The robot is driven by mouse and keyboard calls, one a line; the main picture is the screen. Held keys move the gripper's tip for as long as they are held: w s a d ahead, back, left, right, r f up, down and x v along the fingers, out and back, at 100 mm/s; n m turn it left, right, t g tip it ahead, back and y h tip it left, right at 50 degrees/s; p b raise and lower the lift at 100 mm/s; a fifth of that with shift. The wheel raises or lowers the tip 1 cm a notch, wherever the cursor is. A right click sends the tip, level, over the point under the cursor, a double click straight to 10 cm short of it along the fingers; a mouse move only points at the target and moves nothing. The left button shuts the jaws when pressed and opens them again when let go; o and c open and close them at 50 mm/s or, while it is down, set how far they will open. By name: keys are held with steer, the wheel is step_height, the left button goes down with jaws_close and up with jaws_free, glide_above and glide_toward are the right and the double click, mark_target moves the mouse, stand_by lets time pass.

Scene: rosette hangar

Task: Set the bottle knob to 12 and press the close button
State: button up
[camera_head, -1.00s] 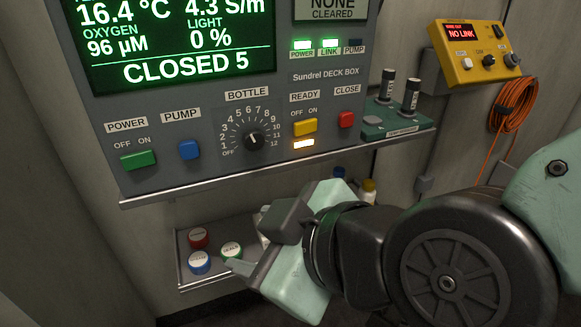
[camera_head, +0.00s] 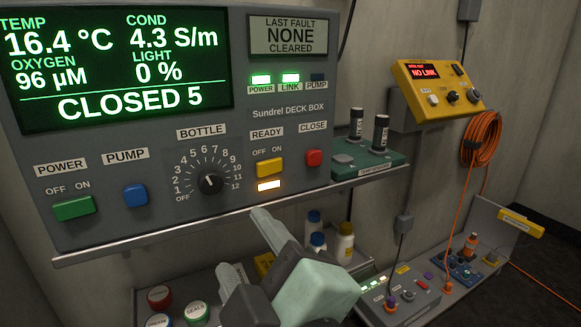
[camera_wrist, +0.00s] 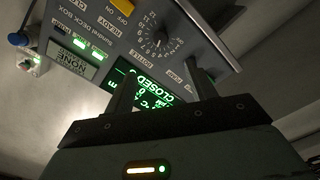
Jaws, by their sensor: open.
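The bottle knob (camera_head: 210,183) is a black dial on the grey deck box (camera_head: 285,135), ringed by marks from OFF to 12. Its exact pointer setting is too small to read surely. The red close button (camera_head: 313,158) is at the panel's right. The display (camera_head: 120,70) reads CLOSED 5. My gripper (camera_head: 249,248) is open and empty, below and in front of the panel's lower edge, apart from knob and button. In the wrist view the knob (camera_wrist: 160,41) lies beyond the fingers of my gripper (camera_wrist: 163,88).
A yellow ready button (camera_head: 269,167) sits above a lit lamp, between knob and close button. A ledge (camera_head: 180,228) runs under the panel. Bottles (camera_head: 344,243) and a tray of round-capped jars (camera_head: 159,296) stand below. A yellow NO LINK box (camera_head: 438,85) and orange cable hang right.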

mark_target(211, 185)
steer(key=x, duration=1.5)
steer(key=shift+a, duration=0.1)
steer(key=c, duration=1)
